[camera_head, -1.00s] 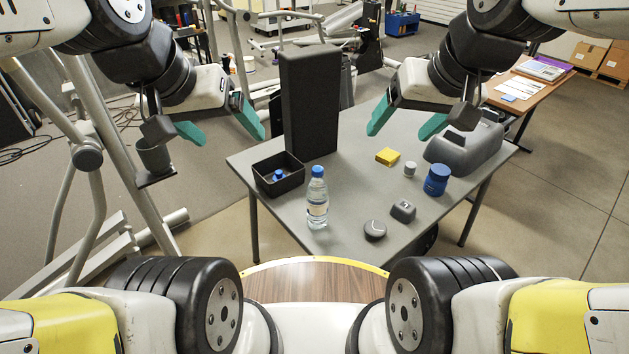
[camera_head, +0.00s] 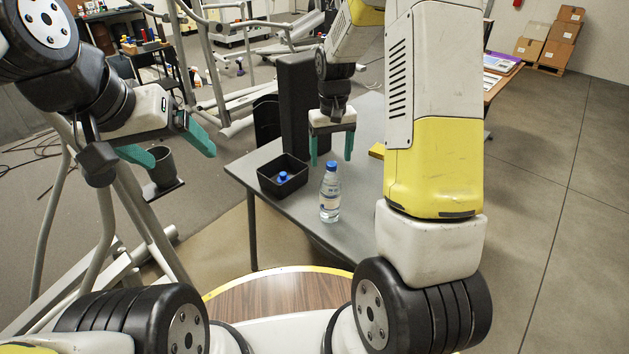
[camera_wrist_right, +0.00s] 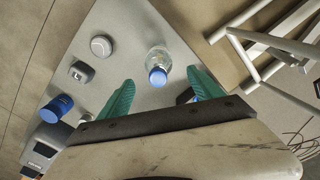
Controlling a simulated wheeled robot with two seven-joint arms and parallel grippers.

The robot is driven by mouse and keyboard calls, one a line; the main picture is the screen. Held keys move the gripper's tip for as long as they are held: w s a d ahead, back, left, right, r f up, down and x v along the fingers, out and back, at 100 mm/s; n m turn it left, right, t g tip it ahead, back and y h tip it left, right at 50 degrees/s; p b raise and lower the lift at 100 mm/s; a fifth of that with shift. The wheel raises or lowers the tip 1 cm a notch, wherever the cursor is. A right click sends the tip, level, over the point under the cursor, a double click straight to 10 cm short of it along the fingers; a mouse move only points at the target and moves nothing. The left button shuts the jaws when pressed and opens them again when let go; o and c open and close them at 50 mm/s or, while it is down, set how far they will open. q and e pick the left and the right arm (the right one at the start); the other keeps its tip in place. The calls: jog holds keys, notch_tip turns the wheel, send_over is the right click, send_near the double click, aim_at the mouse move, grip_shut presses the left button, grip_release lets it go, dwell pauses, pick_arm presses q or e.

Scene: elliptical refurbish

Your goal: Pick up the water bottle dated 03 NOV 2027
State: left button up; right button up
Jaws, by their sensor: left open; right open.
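A clear water bottle (camera_head: 329,206) with a blue cap and pale label stands upright on the grey table. In the right wrist view the bottle (camera_wrist_right: 158,58) is seen from above, ahead of and between the fingers. A second blue cap (camera_head: 283,177) shows inside the black bin. No date is readable on either. My right gripper (camera_head: 331,161) is open and empty, its green fingers pointing down near the bottle's cap, a little behind it; it also shows in the right wrist view (camera_wrist_right: 160,87). My left gripper (camera_head: 171,157) is open and empty, left of the table.
The black bin (camera_head: 262,183) stands left of the bottle, with a tall dark box (camera_head: 294,95) behind. My right arm hides much of the table.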

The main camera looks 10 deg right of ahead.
aim_at(331, 174)
jog(key=f, duration=0.7)
jog(key=shift+w+d+f, duration=0.2)
jog(key=shift+w+f, duration=0.05)
jog(key=shift+f, duration=0.05)
grip_shut()
